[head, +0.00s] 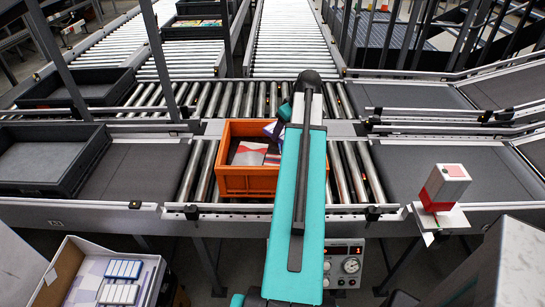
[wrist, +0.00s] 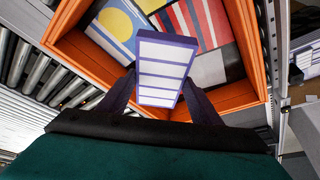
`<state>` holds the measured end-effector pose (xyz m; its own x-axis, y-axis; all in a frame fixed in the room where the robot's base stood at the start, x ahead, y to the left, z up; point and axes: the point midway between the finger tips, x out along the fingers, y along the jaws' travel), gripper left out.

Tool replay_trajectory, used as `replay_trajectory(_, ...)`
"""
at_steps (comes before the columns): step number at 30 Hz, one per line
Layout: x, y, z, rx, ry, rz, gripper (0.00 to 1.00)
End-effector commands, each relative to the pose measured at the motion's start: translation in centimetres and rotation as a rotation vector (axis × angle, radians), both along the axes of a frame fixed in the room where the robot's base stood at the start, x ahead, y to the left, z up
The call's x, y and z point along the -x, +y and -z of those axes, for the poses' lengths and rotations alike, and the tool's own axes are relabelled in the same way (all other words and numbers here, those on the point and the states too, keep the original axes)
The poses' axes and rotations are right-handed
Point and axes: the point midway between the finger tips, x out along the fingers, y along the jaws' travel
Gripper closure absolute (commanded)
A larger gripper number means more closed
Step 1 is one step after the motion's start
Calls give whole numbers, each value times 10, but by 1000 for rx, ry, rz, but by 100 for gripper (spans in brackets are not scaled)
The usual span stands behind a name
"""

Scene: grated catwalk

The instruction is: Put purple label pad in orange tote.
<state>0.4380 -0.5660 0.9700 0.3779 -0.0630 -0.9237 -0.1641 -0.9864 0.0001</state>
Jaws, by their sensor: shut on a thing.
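The purple label pad (wrist: 165,70) has a white face crossed by purple lines. In the wrist view it sits between the two fingers of my gripper (wrist: 160,90), which is shut on it. The pad is above the orange tote (wrist: 247,35), whose inside shows beyond it. In the head view the orange tote (head: 245,184) stands on the roller conveyor. A bit of the purple pad (head: 271,129) shows at the tote's far right, beside my teal arm. My arm hides the tote's right part and most of my gripper there.
The tote holds flat items: a blue-and-yellow one (wrist: 112,25), a striped one (wrist: 195,22) and a grey one (wrist: 210,70). A red-and-white carton (head: 445,187) stands right. Black trays (head: 45,188) stand left.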

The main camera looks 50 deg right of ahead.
Motion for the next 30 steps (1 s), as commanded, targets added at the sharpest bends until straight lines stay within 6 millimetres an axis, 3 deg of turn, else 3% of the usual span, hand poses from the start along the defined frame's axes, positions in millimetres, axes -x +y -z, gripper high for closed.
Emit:
replay_trajectory(8, 0, 0, 6, -1, 0, 0, 68)
replay_trajectory(21, 0, 0, 52, -2, 1, 1, 68)
replay_trajectory(30, 0, 0, 63, 0, 0, 1, 68)
